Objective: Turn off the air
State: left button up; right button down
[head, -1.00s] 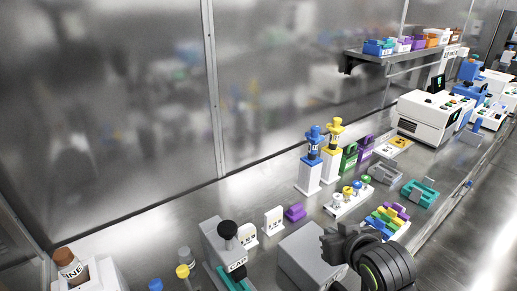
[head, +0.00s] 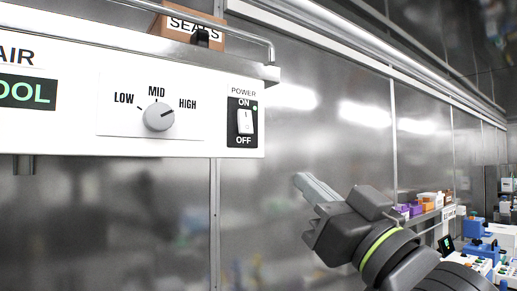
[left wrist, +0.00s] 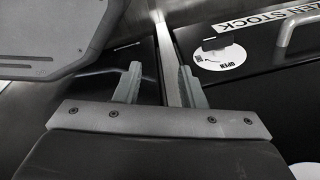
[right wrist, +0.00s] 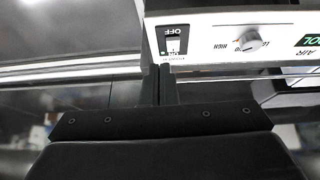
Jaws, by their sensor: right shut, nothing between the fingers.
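The white air unit (head: 60,130) is on the wall at the upper left in the head view, with a lit green "COOL" display (head: 27,91). Its white power rocker switch (head: 245,121) sits between ON and OFF labels, with a small green light lit beside ON. A grey dial (head: 158,117) points toward HIGH. My right gripper (head: 306,185) is shut and empty, below and right of the switch, apart from it. In the right wrist view the switch (right wrist: 173,45) appears upside down, just beyond the fingers. My left gripper (left wrist: 160,75) is open and empty.
A metal rail (head: 200,32) runs along the unit's top, with a SEALS box (head: 188,24) behind it. Bench instruments and a shelf (head: 432,214) stand far right. A dark FROZEN STOCK-type unit (left wrist: 240,75) with a handle shows in the left wrist view.

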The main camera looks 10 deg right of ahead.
jog(key=shift+n+y, duration=0.4)
jog(key=shift+y, duration=0.3)
jog(key=s+r, duration=0.1)
jog(key=r, duration=0.1)
jog(key=s+r, duration=0.1)
jog(key=shift+s+a+r, duration=0.2)
jog(key=shift+s+a, duration=0.1)
jog(key=shift+s, duration=0.05)
jog(key=p, duration=1.2)
send_near(247, 122)
notch_tip(247, 122, up, 4)
jog(key=w, duration=0.1)
jog(key=w+a, duration=0.1)
jog(key=w, duration=0.2)
jog(key=shift+a+f, duration=0.3)
jog(key=shift+w+a+f+p, duration=0.1)
jog(key=shift+w+f+p, duration=0.05)
jog(key=shift+w+p, duration=0.2)
